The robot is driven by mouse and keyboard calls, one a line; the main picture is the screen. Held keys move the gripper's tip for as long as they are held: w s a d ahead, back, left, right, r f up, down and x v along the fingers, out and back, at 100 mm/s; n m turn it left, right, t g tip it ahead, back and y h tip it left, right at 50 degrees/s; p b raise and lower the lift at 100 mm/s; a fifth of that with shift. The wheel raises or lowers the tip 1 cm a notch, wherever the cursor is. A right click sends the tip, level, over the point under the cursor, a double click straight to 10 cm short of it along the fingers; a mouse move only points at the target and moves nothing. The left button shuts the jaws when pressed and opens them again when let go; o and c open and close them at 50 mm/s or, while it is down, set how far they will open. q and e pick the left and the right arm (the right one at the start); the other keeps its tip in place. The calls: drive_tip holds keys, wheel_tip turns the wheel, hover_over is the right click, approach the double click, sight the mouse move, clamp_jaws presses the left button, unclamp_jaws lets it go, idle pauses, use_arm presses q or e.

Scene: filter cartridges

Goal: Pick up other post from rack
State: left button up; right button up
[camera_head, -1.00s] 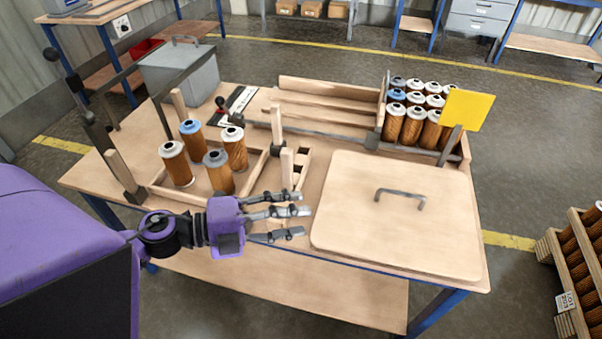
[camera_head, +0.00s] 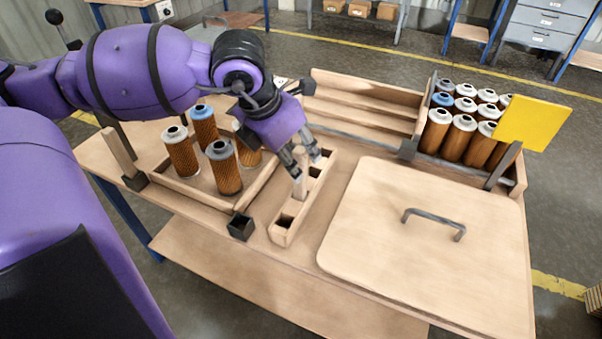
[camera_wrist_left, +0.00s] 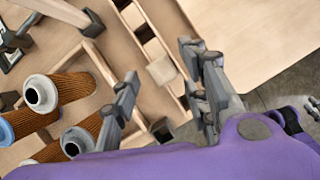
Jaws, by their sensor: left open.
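The wooden rack (camera_head: 282,236) is a narrow block with square holes, right of the filter tray. One pale square post (camera_head: 301,184) stands upright in it; other holes show dark and empty. My left gripper (camera_head: 305,172) is open at the post, with its fingers close beside it. In the left wrist view, the post's end (camera_wrist_left: 161,70) lies between the two spread fingers (camera_wrist_left: 165,95), with gaps on both sides. I cannot tell whether a finger touches it in the head view.
Several filter cartridges (camera_head: 226,170) stand in the tray (camera_head: 207,198) left of the rack. An empty black corner socket (camera_head: 240,227) is at its front. A wooden lid with a handle (camera_head: 420,250) lies to the right. A yellow panel (camera_head: 531,122) stands beside more cartridges.

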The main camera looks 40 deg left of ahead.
sight(299, 165)
use_arm(q)
drive_tip(key=x, duration=0.4)
drive_tip(key=shift+s+f, duration=0.1)
clamp_jaws()
